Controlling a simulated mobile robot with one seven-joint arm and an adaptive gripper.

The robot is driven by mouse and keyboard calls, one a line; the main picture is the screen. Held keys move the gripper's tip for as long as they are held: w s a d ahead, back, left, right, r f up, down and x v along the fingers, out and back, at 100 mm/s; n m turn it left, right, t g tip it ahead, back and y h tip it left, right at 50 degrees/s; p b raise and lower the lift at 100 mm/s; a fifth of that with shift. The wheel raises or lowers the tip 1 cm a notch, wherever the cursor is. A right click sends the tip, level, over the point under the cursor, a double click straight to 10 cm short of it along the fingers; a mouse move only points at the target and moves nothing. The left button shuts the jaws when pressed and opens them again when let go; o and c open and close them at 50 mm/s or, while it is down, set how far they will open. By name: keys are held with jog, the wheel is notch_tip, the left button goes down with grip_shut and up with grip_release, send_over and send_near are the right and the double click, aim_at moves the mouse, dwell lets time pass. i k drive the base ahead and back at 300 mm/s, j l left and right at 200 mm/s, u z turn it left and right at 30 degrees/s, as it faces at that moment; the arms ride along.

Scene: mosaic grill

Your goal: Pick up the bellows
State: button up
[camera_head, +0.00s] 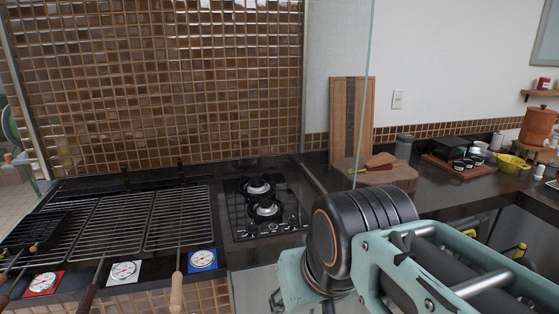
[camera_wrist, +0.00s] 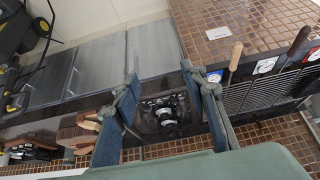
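A small reddish-brown wooden wedge-shaped thing (camera_head: 380,160) lies on a round wooden slab (camera_head: 398,179) on the dark counter, right of the gas burners. It may be the bellows, but it is too small to tell surely. Reddish-brown wooden things (camera_wrist: 76,133) also show at the left of the wrist view, outside my left finger. My gripper (camera_wrist: 160,92) is open and empty in the wrist view, its two fingers wide apart with the gas cooktop (camera_wrist: 164,115) seen between them. In the head view my arm fills the lower right and the gripper is not seen.
Barbecue grates (camera_head: 123,220) with skewers and several dials fill the left counter. A glass panel (camera_head: 365,90) stands between the cooktop and slab. A tall striped board (camera_head: 340,115) leans behind. A yellow pot (camera_head: 511,163) and clay pot (camera_head: 537,125) stand right.

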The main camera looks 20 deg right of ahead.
aim_at(388, 169)
jog(key=i+l+z, duration=0.15)
jog(key=z, duration=0.25)
jog(key=i+l+z, duration=0.15)
jog(key=z, duration=0.25)
jog(key=i+l+z, duration=0.2)
jog(key=i, duration=0.25)
jog(key=i+l+z, duration=0.15)
jog(key=i+l, duration=0.2)
jog(key=i, duration=0.15)
jog(key=i+l, duration=0.8)
jog(key=i+j+z, duration=0.1)
jog(key=i+j, duration=0.25)
